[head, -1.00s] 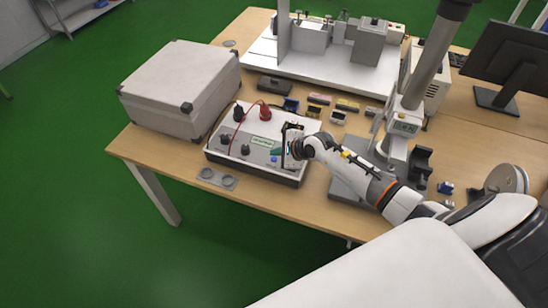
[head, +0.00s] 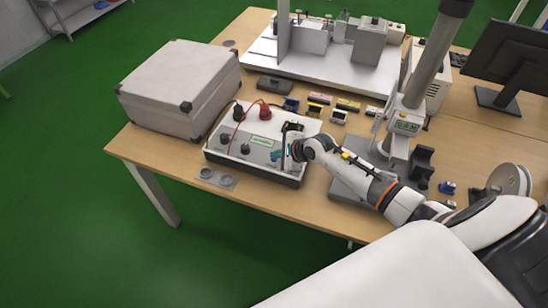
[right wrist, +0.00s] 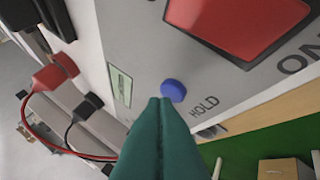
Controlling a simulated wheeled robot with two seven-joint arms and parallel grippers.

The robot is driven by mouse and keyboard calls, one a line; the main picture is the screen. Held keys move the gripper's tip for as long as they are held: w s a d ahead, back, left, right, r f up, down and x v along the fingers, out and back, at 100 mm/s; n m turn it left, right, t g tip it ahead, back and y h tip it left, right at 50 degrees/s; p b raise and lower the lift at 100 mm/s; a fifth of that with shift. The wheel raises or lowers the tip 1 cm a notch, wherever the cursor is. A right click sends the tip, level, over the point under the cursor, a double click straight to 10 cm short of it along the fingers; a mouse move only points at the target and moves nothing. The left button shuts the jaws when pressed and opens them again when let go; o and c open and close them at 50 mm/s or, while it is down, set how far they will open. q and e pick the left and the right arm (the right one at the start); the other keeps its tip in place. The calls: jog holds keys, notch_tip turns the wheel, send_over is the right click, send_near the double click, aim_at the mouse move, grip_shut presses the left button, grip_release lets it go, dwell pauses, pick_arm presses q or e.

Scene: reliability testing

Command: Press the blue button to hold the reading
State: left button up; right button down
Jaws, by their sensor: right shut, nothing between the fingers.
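The tester box (head: 213,152) stands on the table with its light grey panel facing up. In the right wrist view the round blue button (right wrist: 174,91) shows on the panel, beside the printed word HOLD. My right gripper (right wrist: 160,101) has teal fingers shut together and empty. Its tips are right beside the button's edge in that view and overlap it slightly; I cannot tell whether they touch it. In the head view the right gripper (head: 277,155) is over the right part of the panel, and the button is hard to make out there. My left gripper is not in view.
A big red switch (right wrist: 240,22) marked ON is near the button. Red plug (right wrist: 56,70) and black plug (right wrist: 88,105) carry leads. A grey case (head: 175,85) stands left of the tester, a drill-like stand (head: 428,75) right. Small coloured parts lie behind.

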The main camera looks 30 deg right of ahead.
jog(key=shift+f, duration=0.3)
jog(key=shift+r, duration=0.1)
jog(key=shift+r+p, duration=0.5)
jog(key=shift+r, duration=0.3)
notch_tip(320, 180, up, 6)
jog(key=p, duration=0.4)
jog(key=shift+p, duration=0.4)
